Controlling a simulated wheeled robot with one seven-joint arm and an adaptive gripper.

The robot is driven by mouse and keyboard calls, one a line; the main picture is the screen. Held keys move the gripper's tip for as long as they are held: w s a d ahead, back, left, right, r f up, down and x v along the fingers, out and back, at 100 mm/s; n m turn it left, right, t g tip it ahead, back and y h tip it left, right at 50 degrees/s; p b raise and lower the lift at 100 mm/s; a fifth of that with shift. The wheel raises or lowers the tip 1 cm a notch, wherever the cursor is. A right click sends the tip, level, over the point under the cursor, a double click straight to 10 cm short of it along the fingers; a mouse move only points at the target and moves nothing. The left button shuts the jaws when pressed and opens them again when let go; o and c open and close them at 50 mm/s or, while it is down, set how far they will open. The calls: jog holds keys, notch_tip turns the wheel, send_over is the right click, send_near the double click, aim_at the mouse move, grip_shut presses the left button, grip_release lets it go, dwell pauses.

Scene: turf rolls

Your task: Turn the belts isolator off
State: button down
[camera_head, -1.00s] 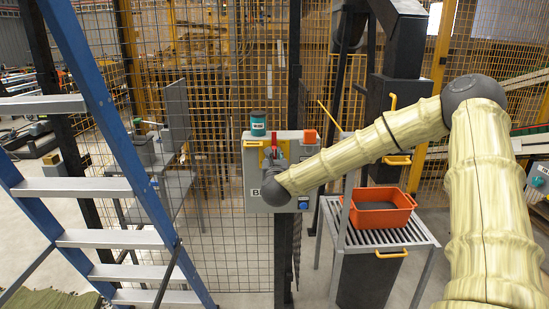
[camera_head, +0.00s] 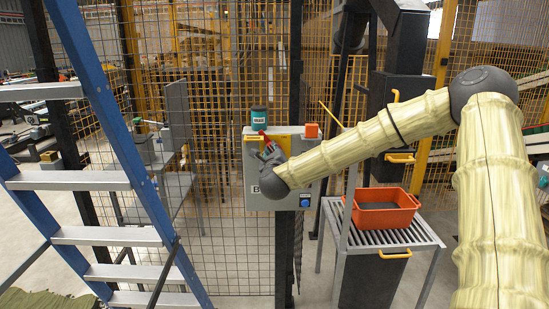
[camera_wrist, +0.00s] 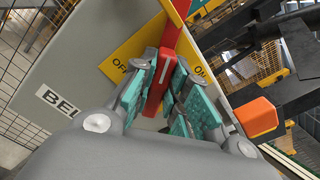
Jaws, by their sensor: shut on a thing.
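The belts isolator is a grey box (camera_head: 311,170) on a dark post, and its side with the label "BEL" (camera_wrist: 57,101) fills the left of the wrist view. A yellow plate (camera_wrist: 139,46) on it reads OFF at left and ON at right. The red handle (camera_wrist: 157,86) crosses the plate between the two words in the wrist view. My gripper (camera_wrist: 168,78) is shut on this handle, with teal finger pads on both sides. In the head view my gripper (camera_head: 271,153) is at the box's upper left, hiding much of the handle and label.
A teal can (camera_head: 259,118) and an orange block (camera_head: 311,130) are at the box's top. A blue ladder (camera_head: 110,115) stands at left. An orange bin (camera_head: 382,218) sits on a slatted stand at right. Mesh fencing is behind the box.

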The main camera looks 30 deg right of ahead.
jog(key=n, duration=0.3)
jog(key=n+b, duration=0.1)
jog(key=n, duration=0.3)
jog(key=f+n+b, duration=0.1)
jog(key=n, duration=0.2)
jog(key=shift+w+a, duration=0.1)
jog(key=shift+a, duration=0.1)
jog(key=shift+n, duration=0.4)
jog(key=c, duration=1.4)
grip_release()
jog(key=v, duration=1.2)
jog(key=shift+d, duration=0.1)
jog(key=shift+f, duration=0.1)
